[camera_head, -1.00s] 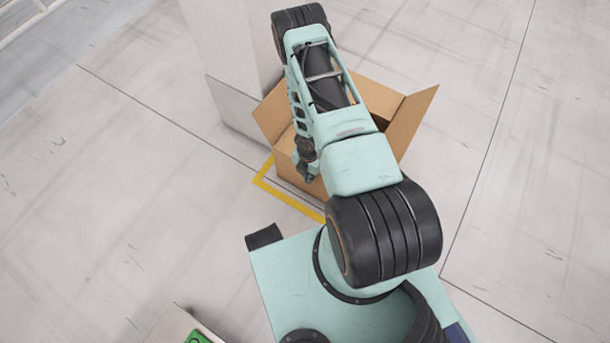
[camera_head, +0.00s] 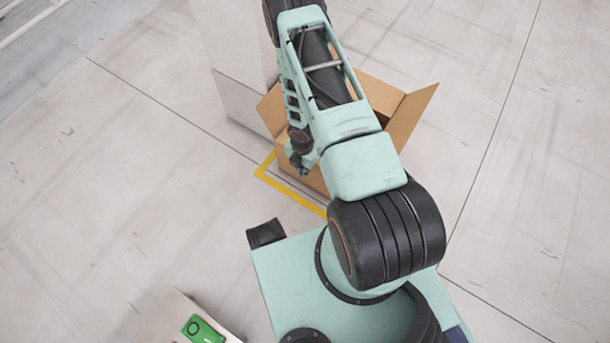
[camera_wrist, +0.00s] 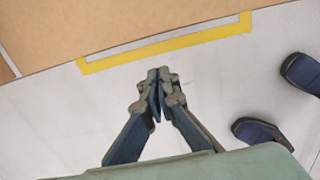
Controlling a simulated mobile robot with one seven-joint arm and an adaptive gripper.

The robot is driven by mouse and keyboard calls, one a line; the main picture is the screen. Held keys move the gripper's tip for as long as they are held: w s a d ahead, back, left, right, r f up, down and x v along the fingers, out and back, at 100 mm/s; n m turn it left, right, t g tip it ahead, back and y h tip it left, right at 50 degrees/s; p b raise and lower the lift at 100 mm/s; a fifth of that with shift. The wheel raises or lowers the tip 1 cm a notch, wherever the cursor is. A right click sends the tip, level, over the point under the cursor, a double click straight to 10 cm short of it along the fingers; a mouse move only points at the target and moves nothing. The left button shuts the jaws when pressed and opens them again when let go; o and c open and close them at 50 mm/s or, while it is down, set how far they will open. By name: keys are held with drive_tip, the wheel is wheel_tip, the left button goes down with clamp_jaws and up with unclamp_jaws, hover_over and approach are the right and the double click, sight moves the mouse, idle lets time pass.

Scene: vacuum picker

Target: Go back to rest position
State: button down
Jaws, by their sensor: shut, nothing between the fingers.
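My gripper (camera_head: 299,166) hangs small below my arm in the head view, in front of the near left side of an open cardboard box (camera_head: 413,116). In the wrist view my gripper (camera_wrist: 159,76) has its fingertips together with nothing between them. The box's brown side (camera_wrist: 110,25) fills the upper left of the wrist view, beyond the fingertips. My arm hides much of the box opening, so I cannot see its contents.
Yellow floor tape (camera_head: 287,199) borders the box, and a pale pillar (camera_head: 235,60) stands behind it. A green item (camera_head: 204,331) lies on a light surface (camera_head: 168,322) at the lower left. The floor at left and right is clear.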

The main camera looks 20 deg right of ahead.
wheel_tip(320, 180, up, 4)
drive_tip(key=shift+r+p, duration=0.1)
drive_tip(key=shift+p, duration=0.35)
